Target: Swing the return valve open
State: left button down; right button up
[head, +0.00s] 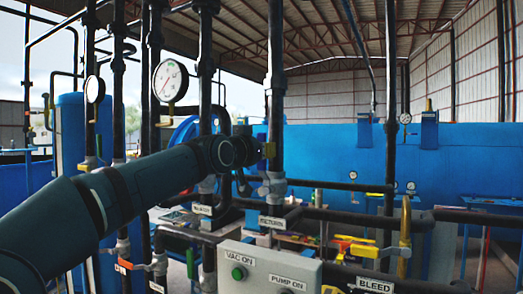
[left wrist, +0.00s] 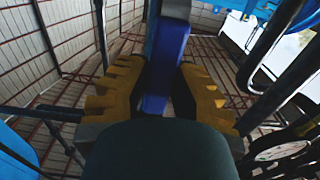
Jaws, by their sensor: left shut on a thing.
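The return valve (head: 272,187) is a grey body on a dark vertical pipe in the middle of the head view, above a small white label that seems to read RETURN. My left arm reaches in from the left, and its gripper (head: 266,150) is just above the valve body, at the pipe. In the left wrist view my left gripper (left wrist: 158,92) has its yellow ridged finger pads on both sides of a blue lever (left wrist: 167,60) and is shut on it. My right gripper is in neither view.
A grey control box (head: 262,270) with VAC ON and PUMP ON labels stands in front. A yellow handle (head: 405,225) stands upright near the BLEED label. Pressure gauges (head: 170,80) and vertical pipes crowd the left. A large blue vessel (head: 460,160) fills the back.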

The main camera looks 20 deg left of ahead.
pick_arm(q)
jog(key=c, duration=0.8)
grip_release()
jog(key=shift+a, duration=0.1)
jog(key=shift+w, duration=0.1)
jog(key=s, duration=0.4)
jog(key=s+a, duration=0.1)
jog(key=s, duration=0.7)
jog(key=shift+a, duration=0.35)
